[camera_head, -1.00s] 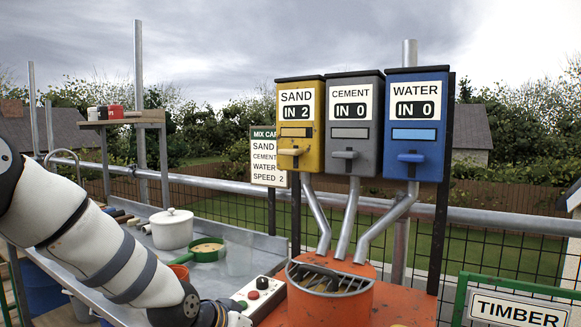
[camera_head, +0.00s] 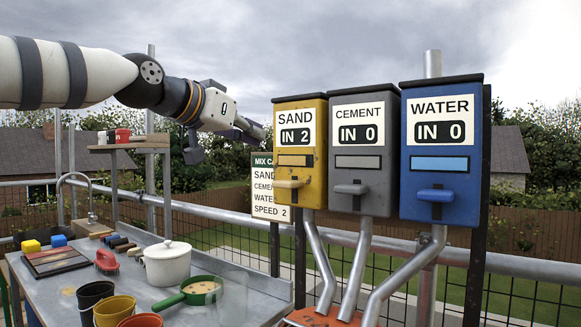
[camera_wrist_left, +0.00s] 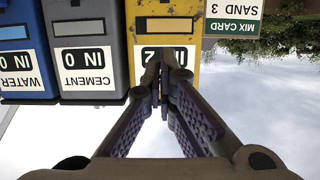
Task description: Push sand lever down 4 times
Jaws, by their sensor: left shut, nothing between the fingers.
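The yellow sand dispenser (camera_head: 312,130) reads IN 2, and its small yellow lever (camera_head: 290,184) sticks out low on its front. My left gripper (camera_head: 262,133) is shut and empty, up beside the sand box's left side in the head view, above the lever's height. In the left wrist view, which is upside down, the closed fingertips (camera_wrist_left: 163,62) overlap the sand label of the sand box (camera_wrist_left: 165,85). I cannot tell whether they touch it. The lever does not show in the wrist view. My right gripper is not in view.
The grey cement dispenser (camera_head: 362,190) and blue water dispenser (camera_head: 441,170) stand right of the sand box, both reading IN 0. A mix card sign (camera_head: 263,190) is behind, to the left. The workbench (camera_head: 255,305) holds a white pot (camera_head: 167,268), a green pan (camera_head: 192,292) and buckets.

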